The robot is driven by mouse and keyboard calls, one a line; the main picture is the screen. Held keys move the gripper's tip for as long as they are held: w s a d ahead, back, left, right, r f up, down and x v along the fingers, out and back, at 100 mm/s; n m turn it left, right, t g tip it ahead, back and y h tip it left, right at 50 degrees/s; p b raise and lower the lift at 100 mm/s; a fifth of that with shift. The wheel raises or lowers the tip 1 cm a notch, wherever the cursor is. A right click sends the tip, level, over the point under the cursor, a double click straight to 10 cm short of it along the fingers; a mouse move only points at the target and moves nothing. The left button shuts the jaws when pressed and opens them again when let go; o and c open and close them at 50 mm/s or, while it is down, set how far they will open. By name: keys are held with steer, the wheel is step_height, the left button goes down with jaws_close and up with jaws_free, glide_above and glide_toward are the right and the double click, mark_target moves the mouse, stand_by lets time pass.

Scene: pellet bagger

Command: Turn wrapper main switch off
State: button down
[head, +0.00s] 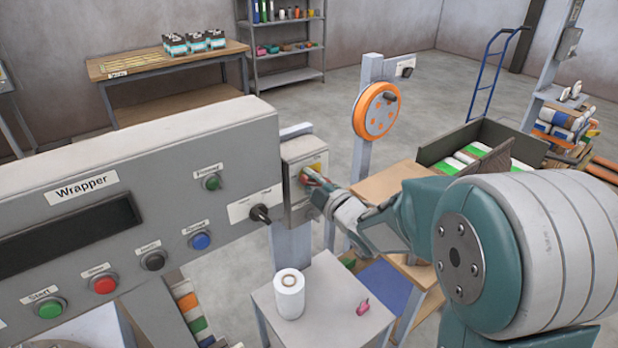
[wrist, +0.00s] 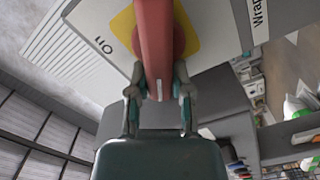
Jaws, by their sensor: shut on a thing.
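The wrapper main switch is a red handle on a yellow plate, on a grey box (head: 297,152) at the right end of the wrapper panel. In the wrist view, the red handle (wrist: 154,45) stands out from the yellow plate (wrist: 124,26) and runs lengthwise between my fingers. My gripper (head: 316,186) reaches the box from the right; its fingers (wrist: 158,88) are shut on the red handle. A label (wrist: 103,46) beside the plate starts with "O"; its full word is hard to read. In the head view, my gripper partly hides the handle.
The Wrapper panel (head: 130,150) has several buttons and a black selector knob (head: 260,213) just left of the switch box. Below stands a small table (head: 330,318) with a white roll (head: 289,293) and a pink item (head: 362,308). An orange wheel (head: 377,110) stands behind.

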steer(key=n, duration=0.2)
steer(key=f+n, duration=0.1)
steer(key=n, duration=0.1)
steer(key=f+n, duration=0.1)
steer(key=shift+s+a+n, duration=0.1)
steer(key=shift+s+n, duration=0.1)
steer(key=shift+n, duration=0.2)
stand_by(0.4)
steer(key=c, duration=0.5)
jaws_free()
steer(key=shift+r, duration=0.15)
steer(key=shift+s, duration=0.1)
steer(key=v, duration=1.1)
steer(key=shift+s+d, duration=0.2)
steer(key=shift+d, duration=0.1)
